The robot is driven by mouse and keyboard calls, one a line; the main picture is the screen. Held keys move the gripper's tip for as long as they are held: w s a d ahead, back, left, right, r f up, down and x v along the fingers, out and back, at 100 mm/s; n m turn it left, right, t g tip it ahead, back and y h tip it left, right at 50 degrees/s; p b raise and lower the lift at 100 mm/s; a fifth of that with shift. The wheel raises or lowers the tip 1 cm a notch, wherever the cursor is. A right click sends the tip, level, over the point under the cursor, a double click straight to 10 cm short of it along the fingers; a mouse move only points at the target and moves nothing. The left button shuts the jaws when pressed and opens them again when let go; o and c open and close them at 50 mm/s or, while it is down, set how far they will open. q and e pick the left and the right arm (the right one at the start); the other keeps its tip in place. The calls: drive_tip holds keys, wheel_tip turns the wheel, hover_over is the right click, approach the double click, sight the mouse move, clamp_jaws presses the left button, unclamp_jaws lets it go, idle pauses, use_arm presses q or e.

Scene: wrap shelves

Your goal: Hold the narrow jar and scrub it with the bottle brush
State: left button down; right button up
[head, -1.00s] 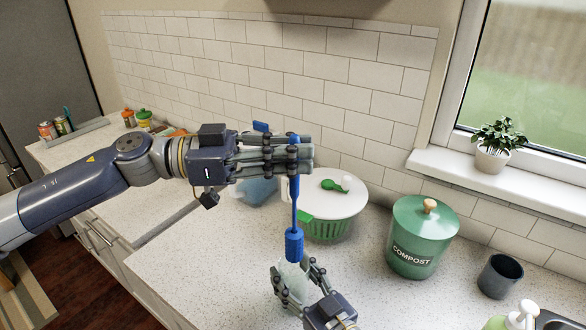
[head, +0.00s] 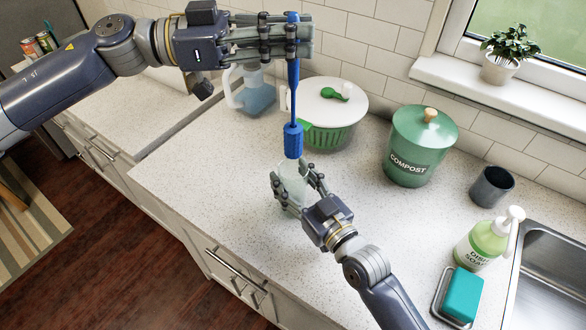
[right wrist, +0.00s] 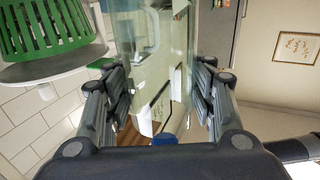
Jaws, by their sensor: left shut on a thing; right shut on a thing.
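The blue bottle brush (head: 293,141) hangs upright in the head view, its bristle end down. My left gripper (head: 300,42) is shut on its upper handle. The clear narrow jar (head: 293,173) stands upright below the brush, and my right gripper (head: 297,192) is shut around it. The brush's lower end is in line with the jar's mouth. I cannot tell whether it has entered the mouth. In the right wrist view the glass jar (right wrist: 150,45) shows between my two sets of fingers, its lower part partly hidden in the head view.
Behind stand a salad spinner (head: 335,108) and a clear pitcher with blue content (head: 258,97). To the right are a green compost bin (head: 420,145), a dark cup (head: 491,187), a dish soap bottle (head: 484,243), a teal sponge (head: 463,293) and the sink (head: 545,270). The counter's front left is clear.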

drive_tip(key=o, duration=1.3)
drive_tip(key=v, duration=1.2)
